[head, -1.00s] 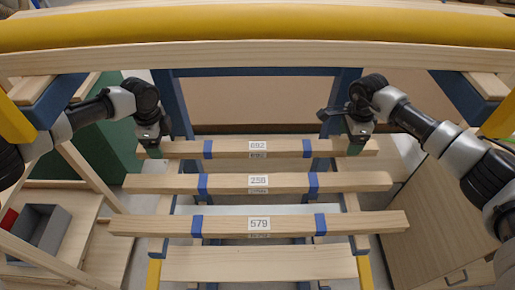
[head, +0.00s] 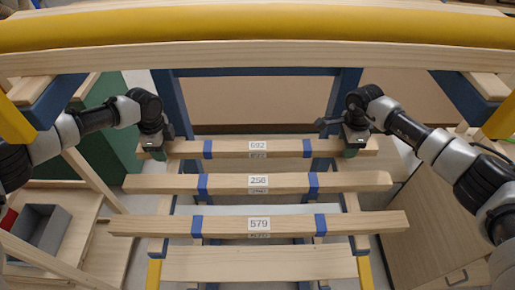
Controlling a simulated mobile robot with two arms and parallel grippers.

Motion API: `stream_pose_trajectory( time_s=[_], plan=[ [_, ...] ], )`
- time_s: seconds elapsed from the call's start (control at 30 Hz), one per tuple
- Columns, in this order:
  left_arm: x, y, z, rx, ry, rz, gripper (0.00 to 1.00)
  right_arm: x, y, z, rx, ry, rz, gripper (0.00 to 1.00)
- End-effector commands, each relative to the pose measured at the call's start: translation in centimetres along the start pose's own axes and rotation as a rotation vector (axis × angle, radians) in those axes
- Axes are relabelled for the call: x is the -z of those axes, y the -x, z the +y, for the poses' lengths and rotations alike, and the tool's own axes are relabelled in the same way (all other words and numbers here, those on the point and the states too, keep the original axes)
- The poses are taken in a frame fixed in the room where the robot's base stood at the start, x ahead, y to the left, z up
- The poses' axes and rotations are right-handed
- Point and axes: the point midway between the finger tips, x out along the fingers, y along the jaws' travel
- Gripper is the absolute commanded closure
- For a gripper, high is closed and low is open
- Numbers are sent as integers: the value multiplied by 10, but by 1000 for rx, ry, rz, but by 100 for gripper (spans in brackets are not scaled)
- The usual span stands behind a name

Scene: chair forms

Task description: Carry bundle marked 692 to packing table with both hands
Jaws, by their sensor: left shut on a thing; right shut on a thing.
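The bundle marked 692 (head: 231,149) is a long pale wooden bundle with blue bands and a white label. It lies level across the blue rack (head: 182,112), the farthest of the bundles in the head view. My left gripper (head: 156,152) is shut on the bundle near its left end. My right gripper (head: 353,150) is shut on it near its right end. The fingertips are partly hidden against the wood. I cannot tell which surface is the packing table.
A yellow rail (head: 260,28) with a wooden beam crosses the top of the view. A grey bin (head: 43,228) stands at lower left, a wooden cabinet (head: 440,225) at right.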

Motion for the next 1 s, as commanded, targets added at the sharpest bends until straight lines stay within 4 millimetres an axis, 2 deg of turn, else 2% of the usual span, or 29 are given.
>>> stream_pose_trajectory(
  time_s=[0.03,0.1,0.13,0.53,1.0],
  plan=[
    [0,0,0,0,0,0,88,0,0,0,0,0,0,88],
    [0,0,0,0,1,0,99,0,0,0,1,0,0,99],
    [0,0,0,1,1,0,100,0,0,0,1,0,0,100],
    [0,8,-1,2,1,1,100,0,8,-1,2,0,-1,100],
    [0,48,-1,2,2,1,100,0,48,0,2,0,-1,100]
  ],
)
